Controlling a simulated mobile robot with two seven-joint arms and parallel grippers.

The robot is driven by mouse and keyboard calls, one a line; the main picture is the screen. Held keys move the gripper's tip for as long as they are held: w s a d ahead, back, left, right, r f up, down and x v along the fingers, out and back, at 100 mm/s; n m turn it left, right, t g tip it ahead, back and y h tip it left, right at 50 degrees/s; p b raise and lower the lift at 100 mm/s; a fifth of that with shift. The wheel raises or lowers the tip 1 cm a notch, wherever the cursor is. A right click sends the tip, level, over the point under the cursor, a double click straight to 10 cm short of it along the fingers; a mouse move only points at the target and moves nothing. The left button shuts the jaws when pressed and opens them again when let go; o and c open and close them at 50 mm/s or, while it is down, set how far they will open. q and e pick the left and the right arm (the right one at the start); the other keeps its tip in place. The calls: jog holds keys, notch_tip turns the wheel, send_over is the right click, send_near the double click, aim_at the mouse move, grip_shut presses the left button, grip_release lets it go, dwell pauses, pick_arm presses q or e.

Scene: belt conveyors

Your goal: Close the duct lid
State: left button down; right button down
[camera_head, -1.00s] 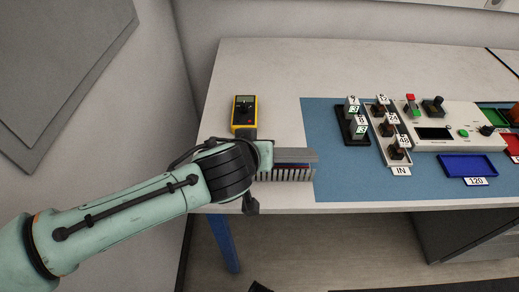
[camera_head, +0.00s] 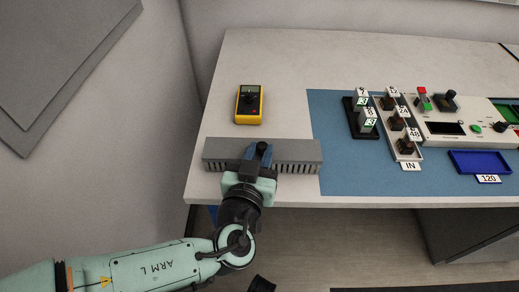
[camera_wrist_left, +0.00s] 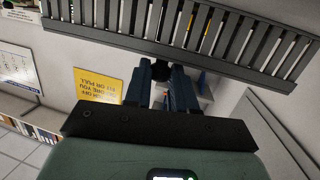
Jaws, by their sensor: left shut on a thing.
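The grey duct lid (camera_head: 298,151) lies lengthwise along the duct near the table's front left edge. My left gripper (camera_head: 259,153) reaches over it from the front and is shut on its dark knob, near the lid's middle. In the left wrist view, which is upside down, the fingers (camera_wrist_left: 165,85) close around the knob (camera_wrist_left: 160,69) at the lid's edge. The slotted duct wall (camera_wrist_left: 238,45) shows there, with yellow and blue bits between the slots. I cannot tell whether the lid is fully seated. My right gripper is not in view.
A yellow multimeter (camera_head: 249,104) lies behind the duct. To the right, a blue mat (camera_head: 340,180) carries numbered blocks, a control panel (camera_head: 462,128) and a blue tray (camera_head: 480,162). The table is bare between the multimeter and mat.

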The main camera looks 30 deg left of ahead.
pick_arm(q)
jog(key=shift+f, duration=0.1)
dwell(0.4)
jog(key=c, duration=0.9)
grip_release()
jog(key=shift+c, duration=0.2)
notch_tip(320, 180, up, 20)
jog(key=p, duration=0.6)
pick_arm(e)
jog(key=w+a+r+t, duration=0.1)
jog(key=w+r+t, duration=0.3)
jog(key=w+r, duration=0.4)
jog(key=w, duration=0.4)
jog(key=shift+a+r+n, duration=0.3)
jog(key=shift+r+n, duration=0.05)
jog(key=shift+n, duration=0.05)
